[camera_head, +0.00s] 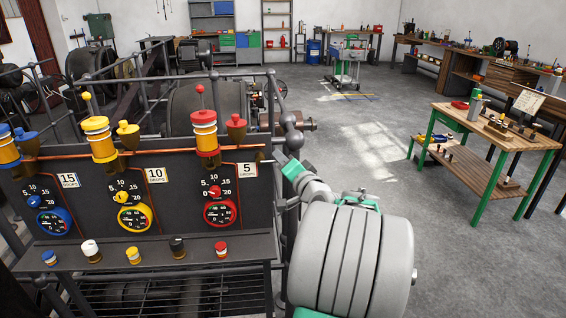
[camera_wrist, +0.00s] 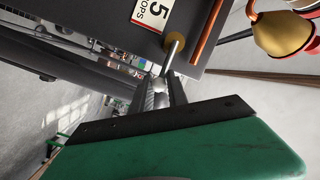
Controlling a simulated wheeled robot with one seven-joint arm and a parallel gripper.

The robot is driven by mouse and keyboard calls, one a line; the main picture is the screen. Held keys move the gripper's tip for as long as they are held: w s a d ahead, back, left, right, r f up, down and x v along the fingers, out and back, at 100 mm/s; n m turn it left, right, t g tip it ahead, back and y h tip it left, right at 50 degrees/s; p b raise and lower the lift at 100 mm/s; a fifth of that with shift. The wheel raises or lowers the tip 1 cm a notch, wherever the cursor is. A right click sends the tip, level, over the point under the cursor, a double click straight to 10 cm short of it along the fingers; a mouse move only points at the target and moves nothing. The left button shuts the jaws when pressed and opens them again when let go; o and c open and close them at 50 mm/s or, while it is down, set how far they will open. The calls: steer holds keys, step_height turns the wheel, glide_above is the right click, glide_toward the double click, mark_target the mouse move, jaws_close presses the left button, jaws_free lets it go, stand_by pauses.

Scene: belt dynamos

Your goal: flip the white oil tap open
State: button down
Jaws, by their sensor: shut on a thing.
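In the wrist view, a pale lever (camera_wrist: 173,50) sticks out from a round brass boss on the dark panel, beside the 5 DROPS label. It looks like the white oil tap. My gripper (camera_wrist: 165,80) is shut on the lever's free end. The fingers cover the tip, so the full length of the lever is hidden. In the head view, my arm reaches the right end of the dark panel (camera_head: 256,200).
Red (camera_head: 204,131) and yellow oilers (camera_head: 98,135) stand along the panel top. Below is a shelf with several small capped bottles, one white-capped (camera_head: 90,249). A grey post and railing stand close to my wrist. Open floor (camera_head: 400,190) lies right, before a wooden workbench (camera_head: 485,135).

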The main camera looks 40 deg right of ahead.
steer(key=c, duration=1.3)
jaws_free()
steer(key=b+v, duration=0.1)
steer(key=v, duration=0.7)
steer(key=shift+w, duration=0.1)
steer(key=w+a+f+n+g+y+p, duration=0.1)
steer(key=a+f+n+g+y, duration=0.15)
steer(key=a, duration=0.55)
steer(key=w+a+f+n+g+y+p, duration=0.15)
steer(key=a+n, duration=0.25)
steer(key=a, duration=0.4)
steer(key=w+a+f+n+g+y+p, duration=0.1)
steer(key=a+f+n+g+y+p, duration=0.15)
steer(key=a, duration=0.45)
steer(key=s+a+f+n+g, duration=0.1)
steer(key=s+a+g, duration=0.1)
steer(key=s+a, duration=0.1)
steer(key=s+a+f+n+g+h+p, duration=0.1)
steer(key=s+a+n+g, duration=0.1)
steer(key=s, duration=0.4)
steer(key=s+a+f+n+g+p, duration=0.1)
steer(key=s+a+n+g, duration=0.1)
steer(key=s+a, duration=0.3)
steer(key=shift+a+f+g+h, duration=0.15)
steer(key=shift+a+g+h, duration=0.2)
steer(key=shift+g, duration=0.4)
